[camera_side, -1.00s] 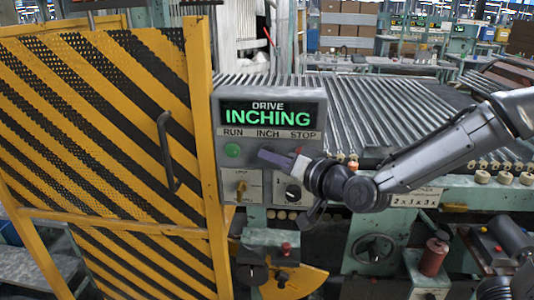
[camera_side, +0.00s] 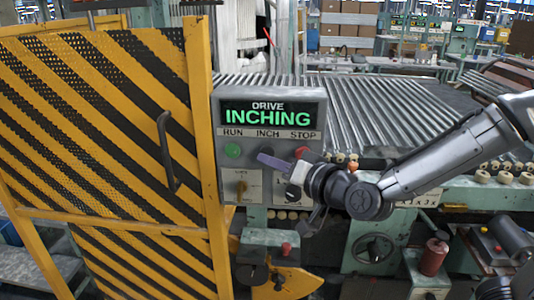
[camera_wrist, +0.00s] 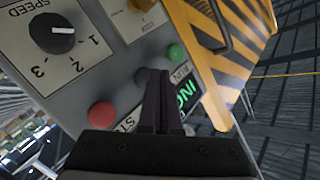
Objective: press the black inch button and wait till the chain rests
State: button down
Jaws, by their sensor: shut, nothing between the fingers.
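The drive panel (camera_side: 221,122) stands right of the striped guard, and its display (camera_side: 267,115) reads "DRIVE INCHING" in green. My gripper (camera_side: 262,157) is shut and empty, with its fingertips at the panel under the INCH label. The fingers hide the black inch button in the side view. In the wrist view my gripper (camera_wrist: 157,74) shows its closed fingers against the panel, and a dark round shape, likely the inch button (camera_wrist: 141,77), is partly hidden beside them. Contact cannot be told for sure. I cannot make out the chain.
The green run button (camera_side: 232,150) is left of my fingers and the red stop button (camera_side: 301,152) close on the right. A speed knob (camera_wrist: 62,40) sits on the panel. The yellow-black guard (camera_side: 100,120) stands at left.

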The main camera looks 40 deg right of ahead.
jog(key=s+a, duration=0.3)
jog(key=shift+s+a, duration=0.25)
jog(key=shift+a, duration=0.05)
dwell(0.3)
dwell(0.5)
jog(key=s+d+f+n+g, duration=0.3)
jog(key=s+d+g, duration=0.2)
jog(key=s+d, duration=0.3)
jog(key=s+d+f+n+g, duration=0.3)
jog(key=s+d, duration=0.6)
jog(key=s, duration=0.7)
jog(key=n+g, duration=0.1)
jog(key=g, duration=0.1)
jog(key=shift+s+f+g, duration=0.15)
jog(key=shift+f+g, duration=0.1)
jog(key=shift+g, duration=0.15)
dwell(0.8)
